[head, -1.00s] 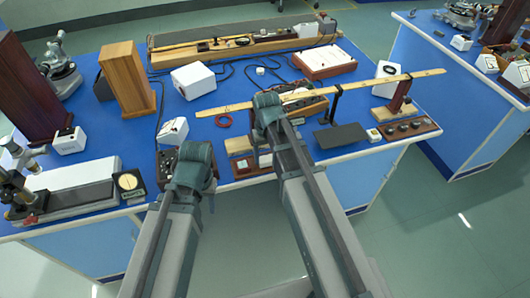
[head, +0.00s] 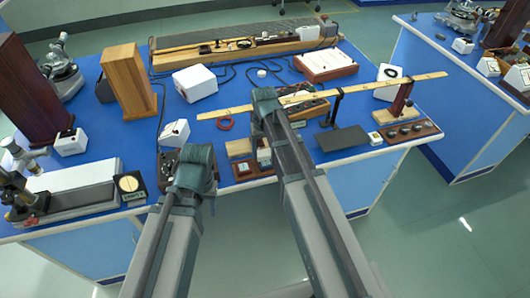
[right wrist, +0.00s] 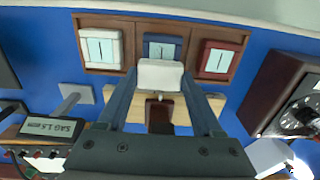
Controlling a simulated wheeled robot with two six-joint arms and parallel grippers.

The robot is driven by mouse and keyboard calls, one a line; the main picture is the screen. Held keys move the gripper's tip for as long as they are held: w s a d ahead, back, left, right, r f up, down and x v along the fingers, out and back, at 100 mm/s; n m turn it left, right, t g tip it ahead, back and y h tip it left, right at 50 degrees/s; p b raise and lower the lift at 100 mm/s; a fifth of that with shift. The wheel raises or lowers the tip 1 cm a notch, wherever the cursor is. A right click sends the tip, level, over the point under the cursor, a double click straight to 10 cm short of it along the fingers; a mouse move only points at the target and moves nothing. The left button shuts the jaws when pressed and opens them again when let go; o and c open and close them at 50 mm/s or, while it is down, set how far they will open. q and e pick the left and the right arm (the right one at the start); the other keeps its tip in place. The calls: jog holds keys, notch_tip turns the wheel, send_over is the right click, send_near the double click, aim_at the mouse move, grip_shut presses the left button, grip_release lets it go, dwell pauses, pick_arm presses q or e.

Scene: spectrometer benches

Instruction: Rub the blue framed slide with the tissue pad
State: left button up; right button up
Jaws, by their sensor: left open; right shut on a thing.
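My right gripper (right wrist: 160,80) is shut on a white tissue pad (right wrist: 160,73). The blue framed slide (right wrist: 164,42) sits in the middle of a brown wooden rack (right wrist: 137,23), between a white framed slide (right wrist: 101,48) and a red framed slide (right wrist: 215,58). The pad is just below the blue slide in the right wrist view, over its lower edge; I cannot tell whether they touch. In the head view my right gripper (head: 265,100) is above the bench behind the rack (head: 248,173), its fingers hidden. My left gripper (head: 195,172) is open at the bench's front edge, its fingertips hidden.
A light wooden block (head: 238,148) lies behind the rack. A long wooden rule (head: 365,84) spans the bench near my right gripper. A dark flat plate (head: 342,138) lies to the right. A black meter box (head: 166,163) stands beside my left gripper.

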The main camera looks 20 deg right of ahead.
notch_tip(320, 180, up, 6)
jog(key=p, duration=0.6)
dwell(0.4)
notch_tip(320, 180, up, 3)
jog(key=p, duration=0.3)
dwell(0.6)
jog(key=shift+s, duration=0.15)
